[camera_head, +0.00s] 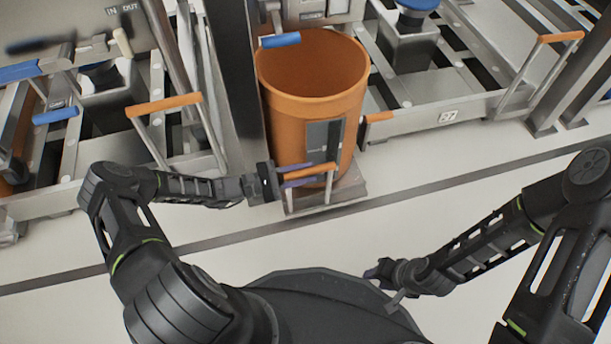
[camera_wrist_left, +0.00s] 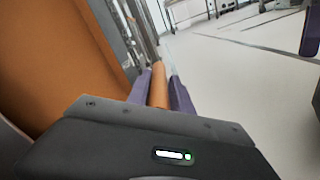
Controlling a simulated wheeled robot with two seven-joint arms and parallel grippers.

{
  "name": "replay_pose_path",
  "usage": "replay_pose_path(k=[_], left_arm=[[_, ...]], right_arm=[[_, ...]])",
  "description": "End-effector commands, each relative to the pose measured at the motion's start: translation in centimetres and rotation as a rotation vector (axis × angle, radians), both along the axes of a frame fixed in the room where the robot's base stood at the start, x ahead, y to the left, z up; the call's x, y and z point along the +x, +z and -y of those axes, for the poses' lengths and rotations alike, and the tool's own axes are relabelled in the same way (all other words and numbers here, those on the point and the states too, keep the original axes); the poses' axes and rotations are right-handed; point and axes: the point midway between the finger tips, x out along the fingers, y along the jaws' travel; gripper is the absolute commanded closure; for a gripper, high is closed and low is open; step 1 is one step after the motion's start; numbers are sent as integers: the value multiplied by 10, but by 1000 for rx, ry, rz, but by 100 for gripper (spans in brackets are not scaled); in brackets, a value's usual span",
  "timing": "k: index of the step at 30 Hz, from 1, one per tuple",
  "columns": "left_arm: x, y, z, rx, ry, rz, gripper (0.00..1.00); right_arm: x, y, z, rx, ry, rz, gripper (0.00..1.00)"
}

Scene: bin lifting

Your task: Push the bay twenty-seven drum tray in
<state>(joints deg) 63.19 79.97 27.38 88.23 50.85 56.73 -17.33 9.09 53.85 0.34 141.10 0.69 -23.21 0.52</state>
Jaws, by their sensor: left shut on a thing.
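A large orange drum (camera_head: 290,115) with a dark label panel stands upright on a low metal tray (camera_head: 348,191). The tray's front edge juts out over the floor, and its orange bar handle (camera_head: 322,169) is at the front. My left gripper (camera_head: 305,175) is shut on this handle, its purple fingers on either side of the bar. In the left wrist view, the handle (camera_wrist_left: 159,85) runs between the fingers, with the drum (camera_wrist_left: 50,60) close on the left. My right gripper (camera_head: 385,280) is low and away from the tray; its finger gap is unclear.
A dark post (camera_head: 233,80) stands left of the drum. Neighbouring bays have trays with orange handles (camera_head: 163,105), (camera_head: 560,38). A small numbered plate (camera_head: 447,117) is on the right tray's front. The pale floor (camera_head: 470,180) in front is clear.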

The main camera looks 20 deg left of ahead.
Motion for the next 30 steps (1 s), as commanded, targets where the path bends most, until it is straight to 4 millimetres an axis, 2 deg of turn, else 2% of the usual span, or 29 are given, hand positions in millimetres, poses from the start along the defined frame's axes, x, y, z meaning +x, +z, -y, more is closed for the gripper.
replay_pose_path(k=[11,12,18,26,30], left_arm=[[1,0,-1,3,0,3,100],[1,0,-1,3,0,3,71],[1,0,-1,2,0,1,55],[0,0,-1,1,1,0,55],[-4,0,-9,3,2,0,55]], right_arm=[[0,0,0,0,0,0,64],[0,0,0,0,0,0,64],[0,0,0,0,0,0,64],[0,0,0,0,0,0,64],[0,3,0,0,0,-1,64]])
